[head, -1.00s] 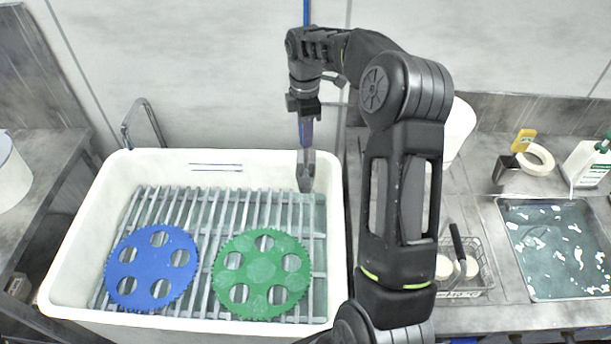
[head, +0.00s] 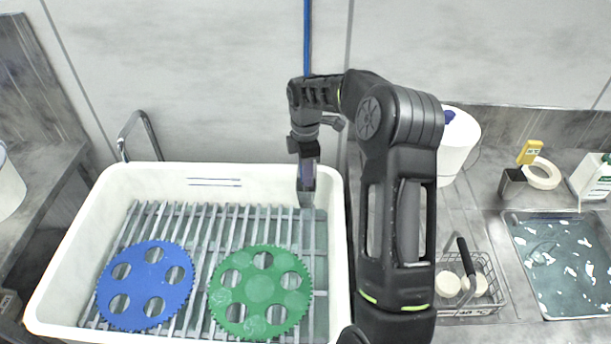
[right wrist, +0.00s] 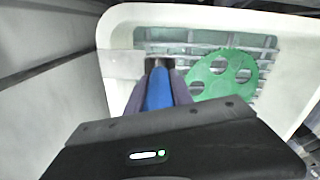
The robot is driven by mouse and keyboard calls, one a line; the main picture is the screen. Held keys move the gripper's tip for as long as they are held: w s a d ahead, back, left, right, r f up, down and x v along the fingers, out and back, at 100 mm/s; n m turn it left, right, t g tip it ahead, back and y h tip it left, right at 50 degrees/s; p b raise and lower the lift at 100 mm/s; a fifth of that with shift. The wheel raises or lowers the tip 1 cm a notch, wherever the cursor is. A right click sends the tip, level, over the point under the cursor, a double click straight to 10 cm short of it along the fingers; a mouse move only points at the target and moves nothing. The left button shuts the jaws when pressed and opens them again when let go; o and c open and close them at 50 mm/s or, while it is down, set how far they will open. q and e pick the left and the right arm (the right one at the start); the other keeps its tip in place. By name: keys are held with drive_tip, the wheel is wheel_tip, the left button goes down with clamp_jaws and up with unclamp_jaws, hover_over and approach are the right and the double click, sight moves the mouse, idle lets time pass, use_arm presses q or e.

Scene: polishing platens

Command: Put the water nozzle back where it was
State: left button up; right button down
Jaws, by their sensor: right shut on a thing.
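My right gripper (head: 307,168) is shut on the water nozzle (head: 306,198), over the far right part of a white basin (head: 60,262). The nozzle's grey end points down over the grating. A blue hose (head: 307,40) runs straight down from above towards the gripper. In the right wrist view, a blue part of the nozzle (right wrist: 158,90) sits between the two fingers, with the basin behind it. The gripper and wrist hide part of the nozzle. My left gripper is not in view.
A blue toothed disc (head: 146,287) and a green toothed disc (head: 262,262) lie on the grating (head: 205,225). A bent metal tube (head: 137,125) stands at the basin's back left.

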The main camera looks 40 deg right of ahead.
drive_tip(key=shift+r, duration=0.1)
drive_tip(key=c, duration=1.1)
unclamp_jaws()
wheel_tip(320, 180, up, 6)
drive_tip(key=p, duration=0.4)
drive_tip(key=shift+r, duration=0.1)
wheel_tip(320, 180, up, 6)
drive_tip(key=shift+f, duration=0.1)
